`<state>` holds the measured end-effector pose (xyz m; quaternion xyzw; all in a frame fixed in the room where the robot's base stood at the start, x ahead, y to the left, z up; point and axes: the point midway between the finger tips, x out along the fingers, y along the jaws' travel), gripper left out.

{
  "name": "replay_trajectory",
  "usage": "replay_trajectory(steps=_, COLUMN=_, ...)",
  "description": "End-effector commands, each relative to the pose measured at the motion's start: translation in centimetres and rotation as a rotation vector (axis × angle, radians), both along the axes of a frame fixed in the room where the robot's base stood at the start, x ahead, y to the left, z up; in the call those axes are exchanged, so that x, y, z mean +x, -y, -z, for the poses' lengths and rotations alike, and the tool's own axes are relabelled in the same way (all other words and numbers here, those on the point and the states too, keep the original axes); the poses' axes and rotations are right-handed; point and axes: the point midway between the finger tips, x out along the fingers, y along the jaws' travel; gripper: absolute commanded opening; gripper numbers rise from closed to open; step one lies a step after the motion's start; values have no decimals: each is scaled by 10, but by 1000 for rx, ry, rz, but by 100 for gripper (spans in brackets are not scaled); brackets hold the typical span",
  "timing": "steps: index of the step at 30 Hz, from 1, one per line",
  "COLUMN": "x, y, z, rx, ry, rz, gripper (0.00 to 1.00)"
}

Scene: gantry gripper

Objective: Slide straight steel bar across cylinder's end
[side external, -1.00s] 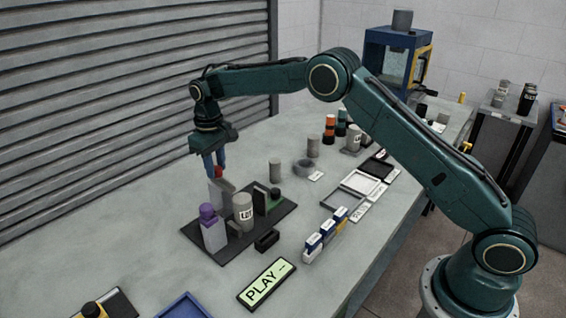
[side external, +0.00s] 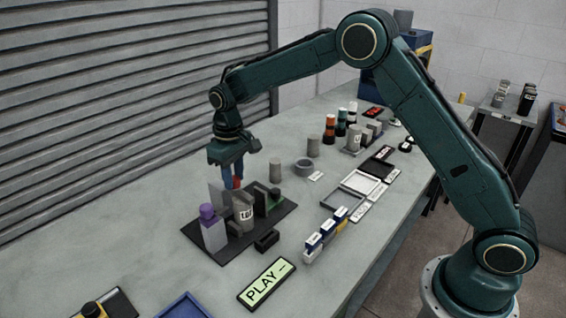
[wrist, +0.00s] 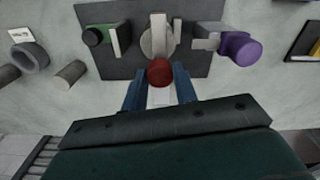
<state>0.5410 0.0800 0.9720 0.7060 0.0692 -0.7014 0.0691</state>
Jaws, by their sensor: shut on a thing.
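My gripper (side external: 232,177) has blue fingers shut around a red-ended piece (side external: 237,183), taken to be the bar's handle. It is just above and behind the labelled grey cylinder (side external: 243,214) on the dark base plate. In the wrist view the red end (wrist: 160,71) sits between the fingertips, with a pale strip (wrist: 160,97) below it. The cylinder (wrist: 147,44) is straight ahead, with a narrow pale strip (wrist: 159,33) over its end. I cannot tell for sure whether that strip is the steel bar or whether it touches the cylinder.
The dark base plate (side external: 216,256) also carries a purple-topped grey block (side external: 213,235) on the left and a green piece (side external: 275,197) on the right. A small black block (side external: 267,240) stands at its front edge. Bare table lies left of the plate.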

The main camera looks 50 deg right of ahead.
Motion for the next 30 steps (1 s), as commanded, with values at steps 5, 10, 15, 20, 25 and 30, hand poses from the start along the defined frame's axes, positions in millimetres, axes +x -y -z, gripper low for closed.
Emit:
replay_trajectory(steps=5, x=-3, y=-1, z=-1, rx=0, ry=-9, rz=-3, gripper=0)
replay_trajectory(steps=10, x=-4, y=-1, z=-1, rx=0, ry=-12, rz=-3, gripper=38)
replay_trajectory(steps=15, x=-3, y=-1, z=-1, rx=-1, ry=-9, rz=-2, gripper=50)
replay_trajectory(steps=20, x=-3, y=0, z=0, rx=-1, ry=-8, rz=-1, gripper=50)
replay_trajectory(steps=25, x=-2, y=0, z=-4, rx=0, ry=-7, rz=-1, gripper=50)
replay_trajectory(steps=30, x=-2, y=0, z=-17, rx=0, ry=-5, rz=-1, gripper=50)
